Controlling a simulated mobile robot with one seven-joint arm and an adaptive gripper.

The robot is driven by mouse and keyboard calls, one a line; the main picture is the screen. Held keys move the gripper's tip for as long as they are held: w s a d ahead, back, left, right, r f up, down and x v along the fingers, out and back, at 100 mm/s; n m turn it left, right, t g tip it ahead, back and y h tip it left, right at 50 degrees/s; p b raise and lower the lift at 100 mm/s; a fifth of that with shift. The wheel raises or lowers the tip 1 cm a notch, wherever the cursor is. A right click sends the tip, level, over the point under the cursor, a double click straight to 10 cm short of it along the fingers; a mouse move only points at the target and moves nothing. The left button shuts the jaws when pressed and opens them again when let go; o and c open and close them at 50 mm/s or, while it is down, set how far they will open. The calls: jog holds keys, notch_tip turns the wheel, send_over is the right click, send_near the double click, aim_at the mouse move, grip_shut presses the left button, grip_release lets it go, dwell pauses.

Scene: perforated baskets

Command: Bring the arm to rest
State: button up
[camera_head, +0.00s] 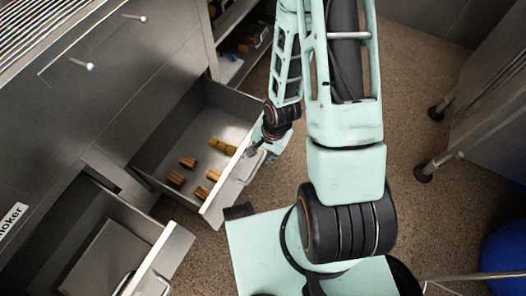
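The drawer holds several brown blocks (189,161) and a yellow item (222,144). A second drawer (75,221) stands open at lower left. A wheeled table leg (425,174) stands at right, a blue object (505,258) at lower right. Speckled floor (420,60) is clear at upper right.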

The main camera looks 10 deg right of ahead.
jog(key=shift+s+d+r, duration=0.1)
jog(key=shift+r, duration=0.5)
